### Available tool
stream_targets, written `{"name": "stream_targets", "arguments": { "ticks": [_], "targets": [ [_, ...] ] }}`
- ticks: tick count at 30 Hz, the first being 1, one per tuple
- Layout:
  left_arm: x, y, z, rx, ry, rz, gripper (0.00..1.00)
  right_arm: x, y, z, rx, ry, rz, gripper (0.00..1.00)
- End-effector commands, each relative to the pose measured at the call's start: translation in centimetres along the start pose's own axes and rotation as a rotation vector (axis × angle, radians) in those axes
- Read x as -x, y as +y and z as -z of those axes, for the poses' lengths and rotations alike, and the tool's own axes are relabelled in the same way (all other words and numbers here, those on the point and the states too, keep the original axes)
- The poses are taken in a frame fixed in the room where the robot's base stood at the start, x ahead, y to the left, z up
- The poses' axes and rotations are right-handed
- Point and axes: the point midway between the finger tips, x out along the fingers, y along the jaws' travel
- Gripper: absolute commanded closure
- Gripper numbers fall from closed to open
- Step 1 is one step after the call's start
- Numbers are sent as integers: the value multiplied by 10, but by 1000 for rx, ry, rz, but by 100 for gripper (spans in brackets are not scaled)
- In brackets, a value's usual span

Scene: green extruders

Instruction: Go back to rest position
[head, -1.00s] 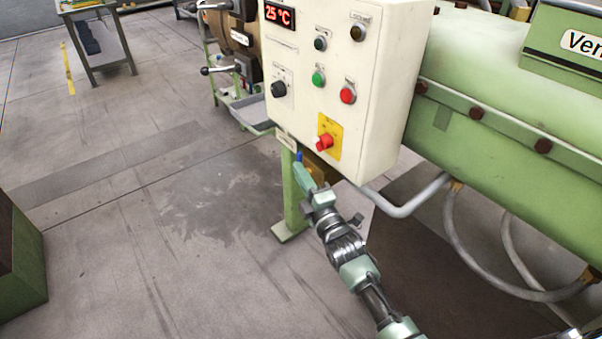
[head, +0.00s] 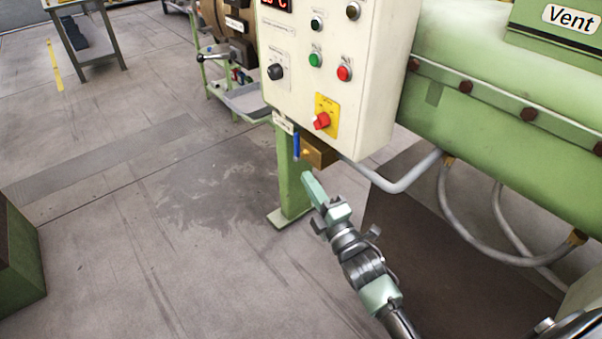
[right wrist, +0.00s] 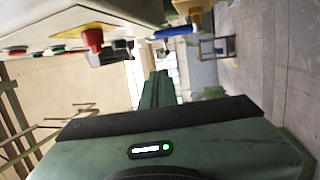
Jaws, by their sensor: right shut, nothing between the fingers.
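My right gripper (head: 312,186) is shut and empty, below the control box and in front of its green post. It also shows in the right wrist view (right wrist: 160,82), apart from the box. The white control box (head: 375,90) carries a red rotary switch (head: 321,121) on a yellow plate, a green button (head: 315,60), a red button (head: 344,73) and a black knob (head: 275,71). Under it are a blue lever (head: 296,146) and a brass block (head: 318,153); the gripper is apart from both. My left gripper is not in view.
The green extruder barrel (head: 490,120) fills the right, with grey conduits (head: 445,215) hanging below it. The green post (head: 290,185) stands under the box. A green block (head: 20,250) stands at the left edge. The grey floor (head: 150,230) between is clear.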

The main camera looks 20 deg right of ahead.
Motion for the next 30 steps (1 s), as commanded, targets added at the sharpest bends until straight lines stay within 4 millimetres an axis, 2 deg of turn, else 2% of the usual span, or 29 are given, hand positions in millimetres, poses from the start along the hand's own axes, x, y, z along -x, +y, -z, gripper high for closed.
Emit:
{"name": "stream_targets", "arguments": {
  "ticks": [3,9,11,13,14,17,18,20,21,23,24,26,27,29,30],
  "targets": [
    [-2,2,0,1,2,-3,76,12,2,0,2,-1,0,100],
    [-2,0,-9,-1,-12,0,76,18,3,-1,1,-1,2,100],
    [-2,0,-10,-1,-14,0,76,18,-2,-1,-10,-3,14,100],
    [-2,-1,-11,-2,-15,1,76,22,-20,-2,-43,-10,51,100],
    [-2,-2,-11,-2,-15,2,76,24,-32,-3,-66,-16,76,100],
    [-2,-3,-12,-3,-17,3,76,41,-89,-6,-173,-48,197,100],
    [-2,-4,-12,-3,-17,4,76,51,-117,-8,-228,-69,257,100],
    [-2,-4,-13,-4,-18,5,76,71,-159,-9,-314,-108,349,100],
    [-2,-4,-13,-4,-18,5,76,86,-187,-10,-369,-137,411,100],
    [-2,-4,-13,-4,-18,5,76,112,-225,-9,-451,-185,498,100],
    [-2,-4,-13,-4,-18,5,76,130,-250,-9,-501,-221,556,100],
    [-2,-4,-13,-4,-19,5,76,161,-285,-8,-576,-280,640,100],
    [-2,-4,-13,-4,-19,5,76,183,-307,-7,-625,-324,694,100],
    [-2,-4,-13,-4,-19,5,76,218,-337,-5,-693,-393,772,100],
    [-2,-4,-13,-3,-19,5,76,242,-356,-3,-736,-442,823,100]
  ]
}}
